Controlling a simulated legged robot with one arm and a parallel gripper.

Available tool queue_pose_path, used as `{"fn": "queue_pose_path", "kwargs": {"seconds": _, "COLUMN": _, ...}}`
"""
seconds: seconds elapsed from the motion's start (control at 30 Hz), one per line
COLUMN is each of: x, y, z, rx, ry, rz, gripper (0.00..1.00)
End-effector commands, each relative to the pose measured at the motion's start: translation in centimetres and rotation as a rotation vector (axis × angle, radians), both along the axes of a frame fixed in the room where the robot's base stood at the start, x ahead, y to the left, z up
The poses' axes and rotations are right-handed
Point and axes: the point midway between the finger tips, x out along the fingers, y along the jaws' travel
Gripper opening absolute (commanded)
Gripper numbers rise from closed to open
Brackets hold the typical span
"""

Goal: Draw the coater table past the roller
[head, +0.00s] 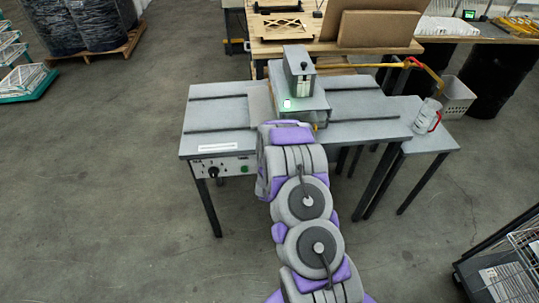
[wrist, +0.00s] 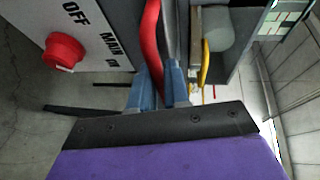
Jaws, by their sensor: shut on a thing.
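The coater table (head: 216,112) is a grey flat top on dark legs, with dark rails along it. The grey roller housing (head: 298,72) stands upright at its middle, with a small green light. In the wrist view a grey cylinder (wrist: 205,28), perhaps the roller, shows at the upper right. My gripper (wrist: 160,82) has its two blue fingers closed around the lower end of a red handle (wrist: 150,35). In the head view my arm covers the gripper and the table's front middle, so the handle is hidden there.
A front panel carries switches and a red knob (wrist: 63,52) marked OFF and MAIN. A clear jug (head: 428,115) stands on a side table (head: 428,140) at right. A bench (head: 330,45) with boards is behind.

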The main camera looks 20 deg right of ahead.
Motion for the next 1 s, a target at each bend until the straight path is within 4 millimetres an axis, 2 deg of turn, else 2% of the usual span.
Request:
{"fn": "queue_pose_path", "kwargs": {"seconds": 0.03, "x": -1.0, "y": -1.8, "z": -0.6, "rx": 0.007, "ry": 0.012, "rz": -0.016, "gripper": 0.00}}
{"fn": "queue_pose_path", "kwargs": {"seconds": 0.6, "x": -5.9, "y": -16.8, "z": -0.4, "rx": 0.006, "ry": 0.011, "rz": -0.015, "gripper": 0.00}}
{"fn": "queue_pose_path", "kwargs": {"seconds": 0.8, "x": -7.4, "y": -21.3, "z": -0.5, "rx": 0.005, "ry": 0.009, "rz": -0.012, "gripper": 0.00}}
{"fn": "queue_pose_path", "kwargs": {"seconds": 1.0, "x": -8.4, "y": -24.7, "z": -0.5, "rx": 0.004, "ry": 0.009, "rz": -0.009, "gripper": 0.00}}
